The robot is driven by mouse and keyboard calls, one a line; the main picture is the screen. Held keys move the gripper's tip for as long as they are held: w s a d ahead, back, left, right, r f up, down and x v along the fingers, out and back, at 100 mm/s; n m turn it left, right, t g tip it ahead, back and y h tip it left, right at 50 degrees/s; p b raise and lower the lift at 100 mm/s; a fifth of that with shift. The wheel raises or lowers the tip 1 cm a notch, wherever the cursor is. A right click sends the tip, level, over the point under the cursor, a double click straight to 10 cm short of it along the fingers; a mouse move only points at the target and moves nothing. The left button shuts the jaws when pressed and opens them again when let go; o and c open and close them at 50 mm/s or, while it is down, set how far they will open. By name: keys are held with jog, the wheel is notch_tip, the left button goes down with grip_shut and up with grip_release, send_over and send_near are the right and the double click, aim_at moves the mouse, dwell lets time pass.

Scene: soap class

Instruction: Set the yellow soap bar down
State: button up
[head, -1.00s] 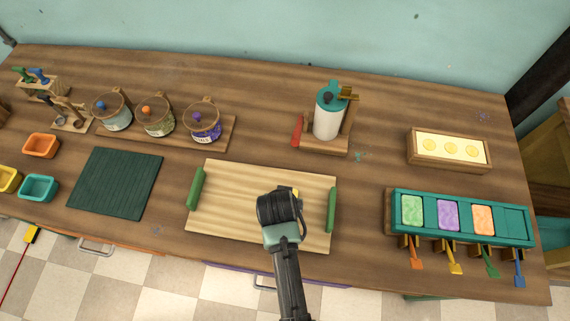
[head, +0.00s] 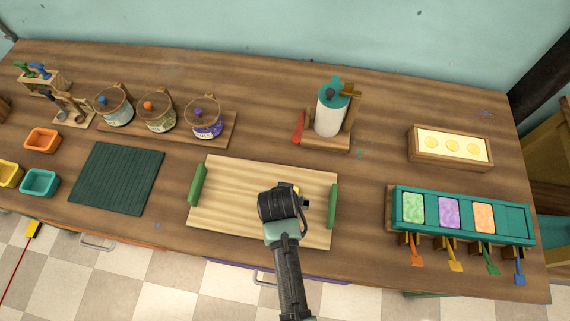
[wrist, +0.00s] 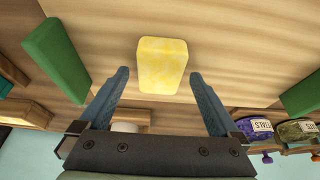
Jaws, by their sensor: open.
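The yellow soap bar (wrist: 162,65) lies on the light wooden board with green handles (head: 232,205). In the wrist view it is just beyond and between the fingertips of my gripper (wrist: 158,75), with the fingers apart on either side and clear of it. In the head view my wrist sits over the board's right half and hides almost all of the soap; only a small yellow patch (head: 296,189) shows beside it. My gripper is open and empty.
A teal rack (head: 511,219) holding green, purple and orange bars stands at the right. Behind it is a wooden box (head: 450,161) with a pale yellow top. A pump dispenser (head: 331,112), several lidded jars (head: 207,126) and a dark green mat (head: 117,178) surround the board.

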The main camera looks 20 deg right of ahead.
jog(key=v, duration=1.2)
jog(key=w+r+n+t, duration=0.1)
jog(key=w+r+t, duration=0.35)
jog(key=r, duration=0.55)
jog(key=w+a+r+n+t, duration=0.1)
jog(key=w+r+t, duration=0.2)
jog(key=w+r, duration=0.5)
jog(key=w+r+n+t, duration=0.1)
jog(key=w+r+t, duration=0.3)
jog(key=r, duration=0.9)
jog(key=s+a+r+n+t, duration=0.1)
jog(key=a+r+t, duration=0.15)
jog(key=r, duration=0.55)
jog(key=s+a+r+n+t, duration=0.1)
jog(key=a+r+t, duration=0.15)
jog(key=r, duration=0.55)
jog(key=s+a+r+n+t+y, duration=0.1)
jog(key=s+a+r+t, duration=0.1)
jog(key=s+r, duration=0.3)
jog(key=s+a+r+t+y, duration=0.1)
jog(key=s+r+t, duration=0.4)
jog(key=r, duration=0.7)
jog(key=shift+a+r+n+y, duration=0.3)
jog(key=shift+a+n, duration=0.05)
jog(key=shift+n, duration=0.05)
